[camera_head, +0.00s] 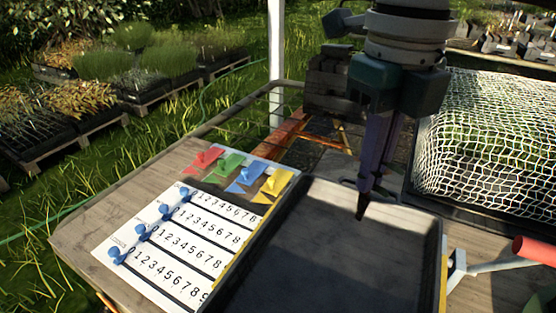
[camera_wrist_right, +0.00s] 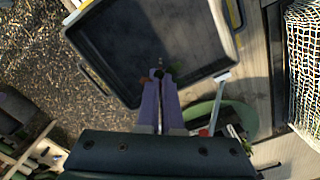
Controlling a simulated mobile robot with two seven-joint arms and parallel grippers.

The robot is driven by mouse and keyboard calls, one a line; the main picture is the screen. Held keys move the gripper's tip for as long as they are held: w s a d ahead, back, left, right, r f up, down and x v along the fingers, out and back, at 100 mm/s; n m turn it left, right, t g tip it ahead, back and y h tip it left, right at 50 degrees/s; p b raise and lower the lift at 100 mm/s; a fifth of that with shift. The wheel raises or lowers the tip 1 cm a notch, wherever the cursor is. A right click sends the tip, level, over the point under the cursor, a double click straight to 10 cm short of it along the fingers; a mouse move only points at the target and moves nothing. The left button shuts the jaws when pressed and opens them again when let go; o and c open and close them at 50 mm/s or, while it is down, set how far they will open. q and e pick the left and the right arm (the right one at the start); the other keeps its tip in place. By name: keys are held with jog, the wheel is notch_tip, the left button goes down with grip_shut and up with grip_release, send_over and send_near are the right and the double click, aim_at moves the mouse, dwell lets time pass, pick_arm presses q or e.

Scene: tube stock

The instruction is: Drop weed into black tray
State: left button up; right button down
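The black tray (camera_head: 330,262) lies on the wooden table, and it also shows in the right wrist view (camera_wrist_right: 120,40). My right gripper (camera_head: 368,180) reaches down over the tray's far part with its two purple fingers close together. In the right wrist view, the fingertips (camera_wrist_right: 158,78) hold a small weed (camera_wrist_right: 161,68), dark green with a brownish bit beside it. In the head view, the weed (camera_head: 362,206) is a small dark piece hanging below the fingertips. It appears above the tray floor. My left gripper is not in view.
A counting board (camera_head: 180,240) with blue pegs and coloured flags (camera_head: 245,178) lies left of the tray. A white net (camera_head: 490,140) covers a bed at the right. A red-handled tool (camera_head: 532,250) lies at the right. The visible tray floor looks empty.

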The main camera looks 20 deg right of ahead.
notch_tip(320, 180, down, 8)
jog(key=m+b, duration=0.2)
jog(key=b, duration=0.3)
jog(key=shift+d+r, duration=0.2)
jog(key=shift+r, duration=0.05)
jog(key=shift+s, duration=0.1)
jog(key=c, duration=1)
grip_release()
notch_tip(320, 180, up, 10)
